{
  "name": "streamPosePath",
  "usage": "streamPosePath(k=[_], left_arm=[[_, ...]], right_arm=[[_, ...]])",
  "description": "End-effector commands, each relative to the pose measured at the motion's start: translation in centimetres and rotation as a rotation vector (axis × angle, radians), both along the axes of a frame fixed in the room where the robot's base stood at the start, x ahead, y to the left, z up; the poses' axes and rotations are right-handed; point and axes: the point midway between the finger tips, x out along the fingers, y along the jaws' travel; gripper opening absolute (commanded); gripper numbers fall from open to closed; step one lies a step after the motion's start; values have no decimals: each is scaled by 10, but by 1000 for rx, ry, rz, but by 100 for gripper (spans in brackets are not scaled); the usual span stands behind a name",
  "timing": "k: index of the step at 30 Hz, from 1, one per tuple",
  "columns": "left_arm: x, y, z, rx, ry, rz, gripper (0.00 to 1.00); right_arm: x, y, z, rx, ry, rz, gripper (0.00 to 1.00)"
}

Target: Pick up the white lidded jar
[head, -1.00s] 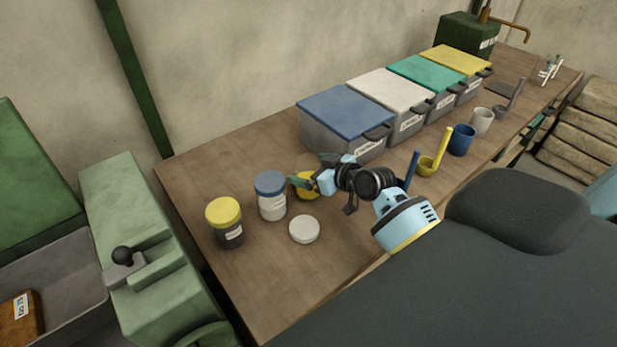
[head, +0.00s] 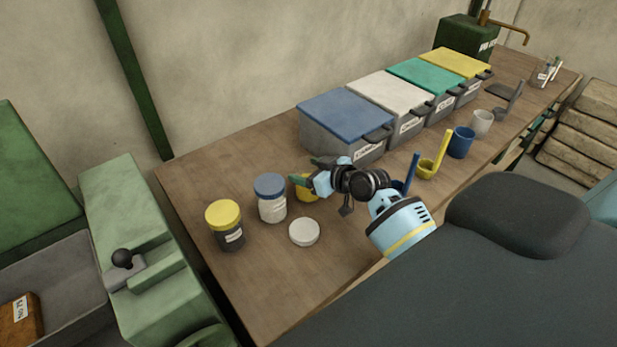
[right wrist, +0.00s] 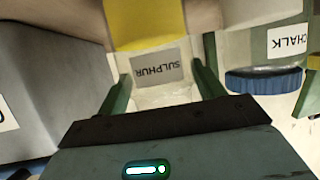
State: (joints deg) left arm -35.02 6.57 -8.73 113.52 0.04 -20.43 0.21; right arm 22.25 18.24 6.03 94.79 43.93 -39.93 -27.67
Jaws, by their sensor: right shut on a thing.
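No jar with a white lid on it shows. A white lid (head: 304,232) appears to lie flat on the table at its near left part. My right gripper (right wrist: 165,88) is shut on a clear jar with a SULPHUR label (right wrist: 157,68) and yellow contents, which seems lidless. One finger is on each side of the jar. In the head view this jar (head: 307,192) stands behind the white lid, partly hidden by my gripper (head: 308,172). My left gripper is out of view.
A blue-lidded CHALK jar (head: 271,198) stands close left of the held jar, and a yellow-lidded dark jar (head: 225,226) farther left. A blue-lidded bin (head: 345,125) stands close behind my gripper. Scoops and mugs (head: 461,142) line the table's right side.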

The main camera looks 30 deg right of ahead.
Motion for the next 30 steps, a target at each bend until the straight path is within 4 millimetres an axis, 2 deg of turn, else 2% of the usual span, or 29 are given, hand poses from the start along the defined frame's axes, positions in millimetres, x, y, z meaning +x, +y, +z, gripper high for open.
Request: streamPosePath(k=[8, 15, 20, 30], left_arm=[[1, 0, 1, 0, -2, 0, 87], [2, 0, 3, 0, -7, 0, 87], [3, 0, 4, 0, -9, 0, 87], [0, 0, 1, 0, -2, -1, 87]], right_arm=[[1, -1, 10, -1, -4, 0, 32], [1, -1, 40, -4, -7, 0, 32], [-28, 5, 39, -2, -2, 2, 32], [-107, 17, 45, -2, 1, 1, 32]])
